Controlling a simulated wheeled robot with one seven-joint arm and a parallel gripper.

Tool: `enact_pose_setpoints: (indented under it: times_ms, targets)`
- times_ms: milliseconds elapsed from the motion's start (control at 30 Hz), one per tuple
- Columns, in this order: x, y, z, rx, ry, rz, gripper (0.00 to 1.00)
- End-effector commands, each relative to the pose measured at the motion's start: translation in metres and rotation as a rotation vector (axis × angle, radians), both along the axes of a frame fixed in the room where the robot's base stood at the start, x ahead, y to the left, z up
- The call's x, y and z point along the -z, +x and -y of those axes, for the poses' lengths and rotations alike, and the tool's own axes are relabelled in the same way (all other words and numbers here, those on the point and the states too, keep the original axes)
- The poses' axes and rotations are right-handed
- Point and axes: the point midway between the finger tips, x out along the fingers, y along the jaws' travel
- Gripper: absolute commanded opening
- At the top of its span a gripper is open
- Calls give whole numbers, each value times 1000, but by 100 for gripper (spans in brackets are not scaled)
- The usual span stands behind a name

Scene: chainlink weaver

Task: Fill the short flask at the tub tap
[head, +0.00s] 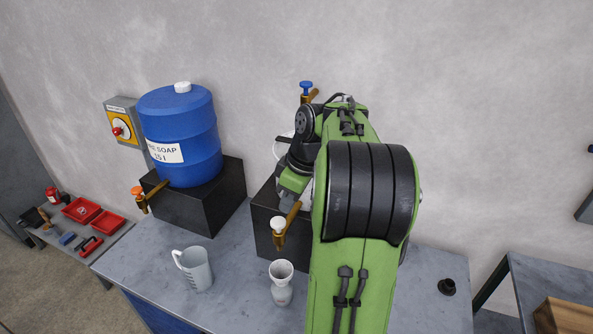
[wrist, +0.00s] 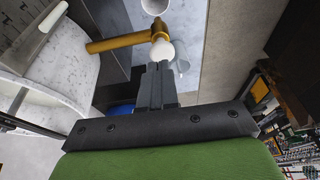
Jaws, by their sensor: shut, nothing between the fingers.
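The short flask (head: 281,290), pale with a wide mouth, stands upright on the bench below the white-knobbed brass tap (head: 278,237). I cannot tell whether its mouth is exactly under the spout. The tub (wrist: 75,65), white and marbled, is mostly hidden behind my arm in the head view; its tap (wrist: 115,42) shows in the wrist view. My gripper (wrist: 157,68) is shut and empty, its fingertips at the white tap knob (wrist: 162,50), touching or very close. A pale round rim at the top of the wrist view looks like the flask's mouth. No water stream is visible.
A blue soap barrel (head: 185,125) with an orange-knobbed tap (head: 140,195) stands on a black block at left. A grey measuring jug (head: 196,272) stands left of the flask. A blue-knobbed tap (head: 306,90) is on the wall. A small black object (head: 447,287) lies at right.

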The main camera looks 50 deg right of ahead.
Motion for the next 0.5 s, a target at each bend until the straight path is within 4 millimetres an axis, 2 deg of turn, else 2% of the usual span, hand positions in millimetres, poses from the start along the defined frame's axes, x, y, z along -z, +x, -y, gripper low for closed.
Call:
enact_pose_setpoints:
  times_ms: [33, 300, 500]
  targets:
    - [-18, -3, 3, 2, -3, 4, 0]
    - [-82, -20, 9, 0, -8, 7, 0]
    - [-100, -26, 11, 0, -7, 9, 0]
